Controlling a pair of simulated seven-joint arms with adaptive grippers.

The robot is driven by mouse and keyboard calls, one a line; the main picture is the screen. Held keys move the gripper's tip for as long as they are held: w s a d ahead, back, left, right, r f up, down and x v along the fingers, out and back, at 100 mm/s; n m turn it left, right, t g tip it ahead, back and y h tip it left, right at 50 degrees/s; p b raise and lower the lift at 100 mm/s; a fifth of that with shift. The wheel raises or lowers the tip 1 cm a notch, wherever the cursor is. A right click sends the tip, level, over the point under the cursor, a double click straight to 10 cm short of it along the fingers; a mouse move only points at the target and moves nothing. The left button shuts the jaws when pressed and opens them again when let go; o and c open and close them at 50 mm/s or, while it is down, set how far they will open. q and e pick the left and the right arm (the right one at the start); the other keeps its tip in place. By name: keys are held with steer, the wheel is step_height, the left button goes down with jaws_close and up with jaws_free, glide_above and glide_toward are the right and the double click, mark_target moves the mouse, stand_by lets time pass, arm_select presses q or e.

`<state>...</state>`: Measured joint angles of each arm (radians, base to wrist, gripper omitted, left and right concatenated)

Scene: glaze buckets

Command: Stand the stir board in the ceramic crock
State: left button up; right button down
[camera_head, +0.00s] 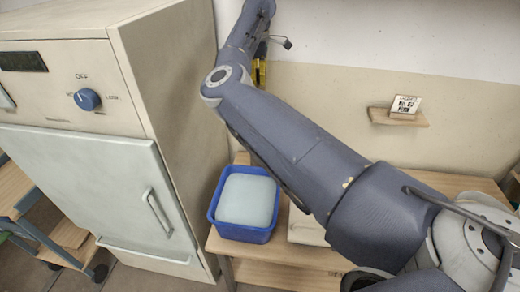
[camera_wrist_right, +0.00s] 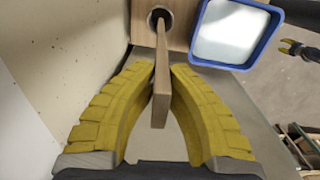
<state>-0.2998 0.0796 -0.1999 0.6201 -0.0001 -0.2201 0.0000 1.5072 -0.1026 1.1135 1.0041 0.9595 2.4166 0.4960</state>
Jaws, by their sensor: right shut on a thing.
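In the right wrist view, the stir board (camera_wrist_right: 161,75) is a long, narrow wooden strip between the yellow fingers of my right gripper (camera_wrist_right: 162,72), which is shut on it. Its far end reaches the dark round mouth of the pale-rimmed ceramic crock (camera_wrist_right: 150,17). I cannot tell whether that end is inside or only above the mouth. In the head view, my right gripper (camera_head: 260,68) shows partly behind my arm near the wall; the board and crock are hidden there. A small yellow and black gripper, my left (camera_wrist_right: 291,47), shows at the right edge of the wrist view.
A blue bucket (camera_head: 214,207) of pale glaze stands on the wooden table (camera_head: 285,252), close to the crock in the wrist view. A large cream kiln-like cabinet (camera_head: 185,100) stands left of it. A small wall shelf (camera_head: 415,119) holds a card.

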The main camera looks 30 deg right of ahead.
step_height(320, 180, down, 19)
steer(key=shift+r, duration=0.1)
stand_by(0.7)
steer(key=c, duration=1.6)
jaws_free()
steer(key=shift+o, duration=0.2)
step_height(320, 180, up, 12)
steer(key=shift+s, duration=0.1)
